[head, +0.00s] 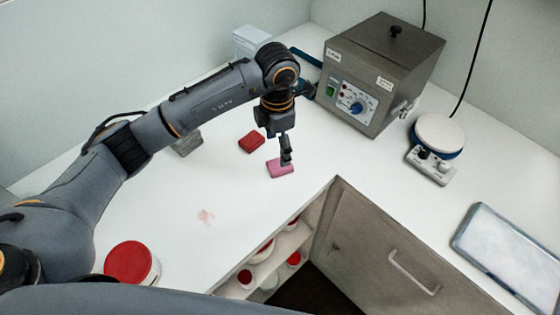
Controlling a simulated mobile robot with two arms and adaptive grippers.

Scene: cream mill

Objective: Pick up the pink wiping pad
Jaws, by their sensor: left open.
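The pink wiping pad (279,170) lies flat on the white worktop, near the corner where the counter turns. My left gripper (286,158) points down over the pad, with its fingers at the pad's right part. It is open. The fingers hide a little of the pad, and I cannot tell whether they touch it. My right gripper does not show.
A red pad (252,142) lies just behind the pink one, and a grey block (187,143) is further left. A steel water bath (378,72), a stirrer plate (436,142) and a tray (511,256) stand right. A red-lidded tub (132,263) is front left.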

